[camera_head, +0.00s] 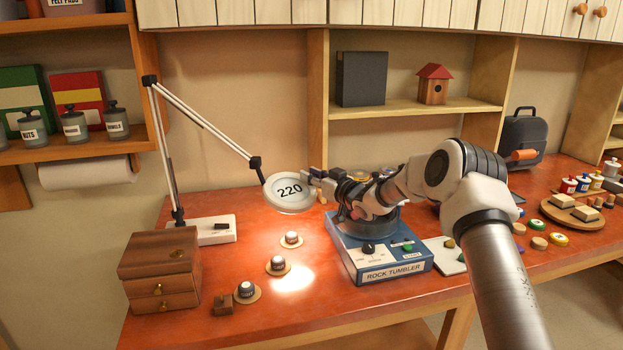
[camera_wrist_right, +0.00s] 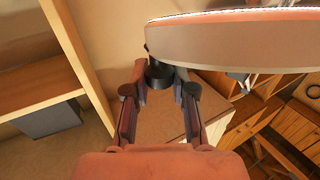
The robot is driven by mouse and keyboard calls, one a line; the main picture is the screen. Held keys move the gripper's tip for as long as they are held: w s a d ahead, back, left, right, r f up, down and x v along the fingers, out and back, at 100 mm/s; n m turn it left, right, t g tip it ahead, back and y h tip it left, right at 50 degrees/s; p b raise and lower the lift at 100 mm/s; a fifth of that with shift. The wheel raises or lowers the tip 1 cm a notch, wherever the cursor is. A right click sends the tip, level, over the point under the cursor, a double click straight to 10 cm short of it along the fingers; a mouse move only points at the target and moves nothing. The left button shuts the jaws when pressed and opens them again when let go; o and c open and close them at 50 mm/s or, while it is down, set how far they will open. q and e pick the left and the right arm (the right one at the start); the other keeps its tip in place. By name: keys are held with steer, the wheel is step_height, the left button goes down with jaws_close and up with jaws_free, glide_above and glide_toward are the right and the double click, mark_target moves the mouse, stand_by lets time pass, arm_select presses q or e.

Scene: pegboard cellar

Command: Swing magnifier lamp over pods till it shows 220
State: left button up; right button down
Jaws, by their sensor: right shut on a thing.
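Three dark-topped pods stand on round discs on the red bench: a far pod (camera_head: 291,238), a middle pod (camera_head: 278,263) and a near pod (camera_head: 246,289). The light patch falls just right of the middle pod. My right gripper (camera_head: 314,182) is at the right side of the lamp head. In the right wrist view my fingers (camera_wrist_right: 160,82) close on a dark knob (camera_wrist_right: 157,73) below the pale head rim (camera_wrist_right: 230,45). My left gripper is out of view.
A blue rock tumbler (camera_head: 390,268) stands under my right arm. A wooden drawer box (camera_head: 160,270) and a small brown block (camera_head: 223,304) sit at the left. A wooden tray (camera_head: 570,213) and several coloured pots are at the right. The front middle of the bench is clear.

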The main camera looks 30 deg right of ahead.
steer(key=shift+s+a+f, duration=0.1)
steer(key=shift+s+a, duration=0.05)
steer(key=shift+a, duration=0.05)
steer(key=c, duration=1.2)
jaws_free()
steer(key=shift+o, duration=1.3)
steer(key=shift+d, duration=0.1)
steer(key=s+d, duration=0.1)
steer(key=s, duration=1)
steer(key=shift+s+d, duration=0.15)
steer(key=shift+s, duration=0.15)
steer(key=shift+f, duration=0.1)
